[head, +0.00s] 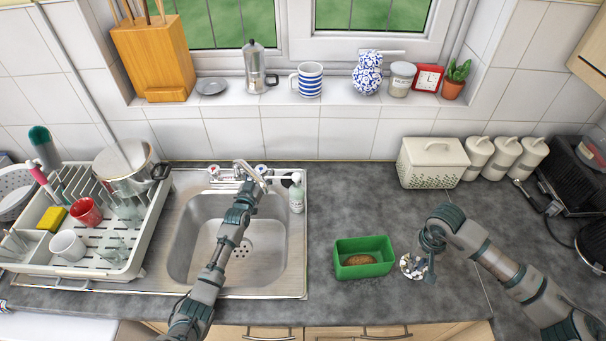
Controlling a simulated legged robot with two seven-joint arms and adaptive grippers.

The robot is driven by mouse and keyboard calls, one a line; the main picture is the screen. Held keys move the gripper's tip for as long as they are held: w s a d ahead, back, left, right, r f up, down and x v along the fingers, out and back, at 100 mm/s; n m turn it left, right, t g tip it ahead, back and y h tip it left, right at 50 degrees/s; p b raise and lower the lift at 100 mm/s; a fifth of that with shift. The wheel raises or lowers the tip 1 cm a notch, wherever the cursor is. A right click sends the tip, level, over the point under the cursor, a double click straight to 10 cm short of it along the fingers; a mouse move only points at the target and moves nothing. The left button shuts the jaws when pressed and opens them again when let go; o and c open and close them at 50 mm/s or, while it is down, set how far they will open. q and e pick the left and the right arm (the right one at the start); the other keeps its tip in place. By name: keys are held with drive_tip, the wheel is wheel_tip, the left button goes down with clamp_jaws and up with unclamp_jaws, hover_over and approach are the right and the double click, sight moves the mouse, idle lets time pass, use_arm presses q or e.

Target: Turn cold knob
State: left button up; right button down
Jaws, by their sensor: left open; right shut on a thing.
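The cold knob (261,169) is a small pale knob with a blue mark to the right of the tap, at the back of the steel sink (181,213). The other knob (214,172), with a red mark, is on the left. My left gripper (251,185) is open, just in front of the tap and close to the cold knob. I cannot tell whether it touches either one; it hides part of the tap. My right gripper (426,256) is shut on a round, speckled white thing (411,267) over the counter, right of the green tub.
A soap bottle (296,196) stands right of the cold knob. A dish rack (122,267) fills the left side. The green tub (364,270) holds something brown. A cream basket (432,163) and several canisters stand at the back right.

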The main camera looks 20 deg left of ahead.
use_arm(q)
drive_tip(key=shift+w+r+b, duration=0.1)
drive_tip(key=shift+w+b, duration=0.2)
drive_tip(key=shift+w, duration=0.2)
use_arm(e)
drive_tip(key=shift+s+f, duration=0.1)
drive_tip(key=shift+f, duration=0.4)
use_arm(q)
drive_tip(key=shift+w, duration=0.15)
use_arm(e)
drive_tip(key=shift+a, duration=0.1)
